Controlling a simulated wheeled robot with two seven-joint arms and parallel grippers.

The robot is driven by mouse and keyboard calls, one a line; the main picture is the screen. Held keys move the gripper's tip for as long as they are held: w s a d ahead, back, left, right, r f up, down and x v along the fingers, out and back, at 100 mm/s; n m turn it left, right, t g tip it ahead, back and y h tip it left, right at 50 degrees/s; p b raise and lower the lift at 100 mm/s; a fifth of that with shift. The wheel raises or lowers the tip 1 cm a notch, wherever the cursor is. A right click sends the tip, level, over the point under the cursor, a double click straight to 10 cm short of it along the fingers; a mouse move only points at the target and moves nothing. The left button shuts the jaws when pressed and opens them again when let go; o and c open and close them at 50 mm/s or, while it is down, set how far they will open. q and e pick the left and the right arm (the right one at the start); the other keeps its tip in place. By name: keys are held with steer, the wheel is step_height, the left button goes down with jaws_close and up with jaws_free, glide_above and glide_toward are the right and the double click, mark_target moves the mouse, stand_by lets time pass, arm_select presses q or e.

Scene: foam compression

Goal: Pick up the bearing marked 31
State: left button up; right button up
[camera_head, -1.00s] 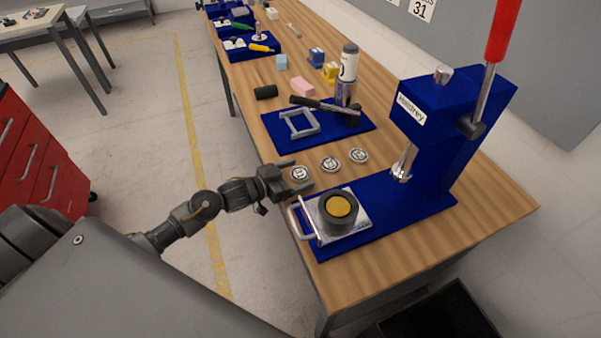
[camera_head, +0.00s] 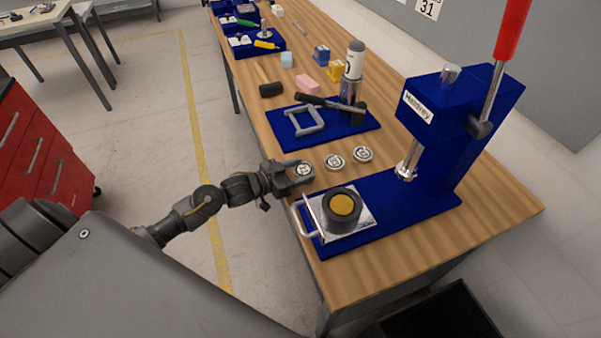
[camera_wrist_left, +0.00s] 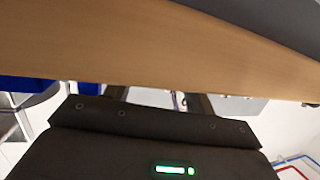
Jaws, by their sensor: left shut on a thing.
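Three round bearings with pale marked faces are at the near-left part of the wooden bench: a left bearing (camera_head: 304,170), a middle bearing (camera_head: 335,162) and a right bearing (camera_head: 363,154). Their numbers are too small to read. My left gripper (camera_head: 303,172) is at the bench edge, shut on the left bearing, with a finger on either side of it. I cannot tell whether that bearing is clear of the bench. In the left wrist view the gripper body hides the bearing and most of the fingers. My right gripper is not in view.
A blue press (camera_head: 436,130) with a red lever stands right of the bearings. Its plate carries a dark ring with a yellow centre (camera_head: 344,205).

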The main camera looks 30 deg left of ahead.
arm_select(q)
steer(key=r, duration=0.1)
steer(key=r+b, duration=0.1)
steer(key=shift+s+r, duration=0.2)
steer(key=shift+r, duration=0.2)
steer(key=s+a+r+b, duration=0.2)
steer(key=s+a+r, duration=0.1)
steer(key=s+r, duration=0.6)
steer(key=shift+s+a+r, duration=0.15)
steer(key=shift+s+r, duration=0.15)
steer(key=shift+s, duration=1.85)
